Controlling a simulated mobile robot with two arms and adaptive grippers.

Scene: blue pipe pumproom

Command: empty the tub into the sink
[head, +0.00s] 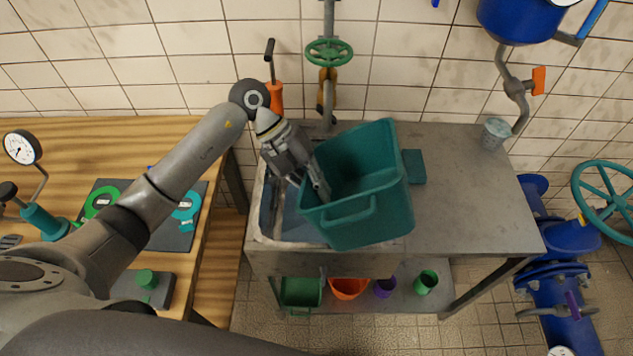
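The teal tub (375,213) is in the middle of the head view, above the right part of the sink (270,215) and the metal counter beside it. It looks tilted, with its open side toward the upper left. The part of its inside that I see shows nothing loose; its bottom is partly hidden. My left gripper (322,188) is at the tub's left rim, with its fingers closed on the wall there. The tub hides much of the sink basin. My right gripper is not in view.
A wooden table (195,290) with tools and a gauge (22,147) stands at left. A green-handled tap pipe (329,52) rises behind the sink. A small metal bucket (495,133) stands on the counter's far right. Several coloured containers sit on the shelf below.

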